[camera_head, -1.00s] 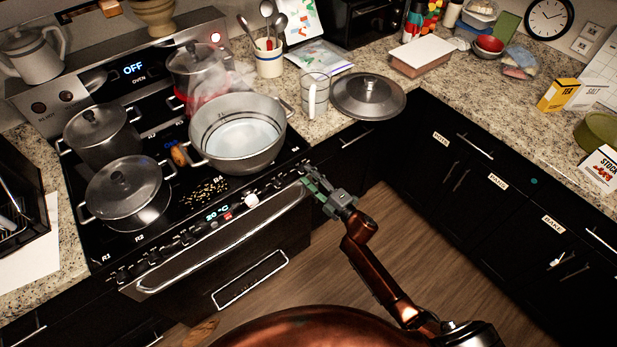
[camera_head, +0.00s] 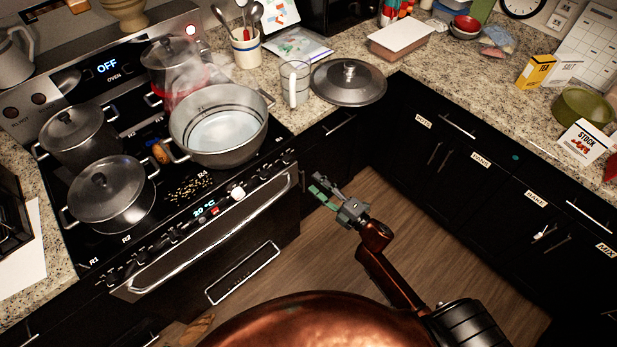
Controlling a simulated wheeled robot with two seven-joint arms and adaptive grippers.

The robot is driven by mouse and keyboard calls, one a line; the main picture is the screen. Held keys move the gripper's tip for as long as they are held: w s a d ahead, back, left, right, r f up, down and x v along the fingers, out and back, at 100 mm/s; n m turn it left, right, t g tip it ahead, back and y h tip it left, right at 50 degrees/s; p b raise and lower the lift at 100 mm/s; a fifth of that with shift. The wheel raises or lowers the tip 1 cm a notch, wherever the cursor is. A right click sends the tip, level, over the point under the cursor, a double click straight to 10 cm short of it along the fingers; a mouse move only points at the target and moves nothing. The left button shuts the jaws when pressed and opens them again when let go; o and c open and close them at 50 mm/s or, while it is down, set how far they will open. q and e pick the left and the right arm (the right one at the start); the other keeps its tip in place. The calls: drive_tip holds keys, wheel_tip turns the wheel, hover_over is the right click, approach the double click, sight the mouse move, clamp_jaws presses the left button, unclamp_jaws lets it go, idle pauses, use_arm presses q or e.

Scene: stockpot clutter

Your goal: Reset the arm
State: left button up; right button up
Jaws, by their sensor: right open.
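My right gripper (camera_head: 321,188) is open and empty. It hangs over the wood floor in front of the stove's right front corner, apart from the oven door. My copper-coloured right arm reaches it from the lower right. The open stockpot (camera_head: 218,128) with pale liquid stands on the right front of the stove (camera_head: 190,215). A lid (camera_head: 348,80) lies on the counter to its right. My left gripper does not show.
Lidded pots (camera_head: 107,190) stand on the other burners, one (camera_head: 70,128) behind at the left. Small crumbs (camera_head: 190,188) lie on the cooktop. A measuring jug (camera_head: 295,82) and a utensil crock (camera_head: 245,48) stand on the counter.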

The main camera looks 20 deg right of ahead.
drive_tip(key=shift+s+d, duration=0.15)
drive_tip(key=shift+s, duration=0.25)
drive_tip(key=s+d+f+m+g+h, duration=0.1)
drive_tip(key=s+d+f+m+h, duration=0.15)
drive_tip(key=f, duration=0.65)
drive_tip(key=s+d+f+m+g+h, duration=0.1)
drive_tip(key=d+f+m+h, duration=0.2)
drive_tip(key=f, duration=0.6)
drive_tip(key=s+d+f+m+g+h, duration=0.1)
drive_tip(key=s+d+f+m+g, duration=0.15)
drive_tip(key=s+f, duration=0.55)
drive_tip(key=s+d+f+m+g+h, duration=0.15)
drive_tip(key=s+f+m, duration=0.25)
drive_tip(key=f, duration=0.8)
drive_tip(key=s+f+m+g, duration=0.2)
drive_tip(key=s+f, duration=0.5)
drive_tip(key=s, duration=0.7)
drive_tip(key=s+a+f+m+g, duration=0.1)
drive_tip(key=s+f+m+g, duration=0.2)
drive_tip(key=s, duration=1.1)
drive_tip(key=s+f+m+g, duration=0.2)
drive_tip(key=s+f+g, duration=0.3)
drive_tip(key=s+f, duration=0.5)
drive_tip(key=s, duration=0.4)
drive_tip(key=shift+a+f+m+g, duration=0.25)
drive_tip(key=shift+f+m+g, duration=0.05)
drive_tip(key=shift+f+g, duration=0.1)
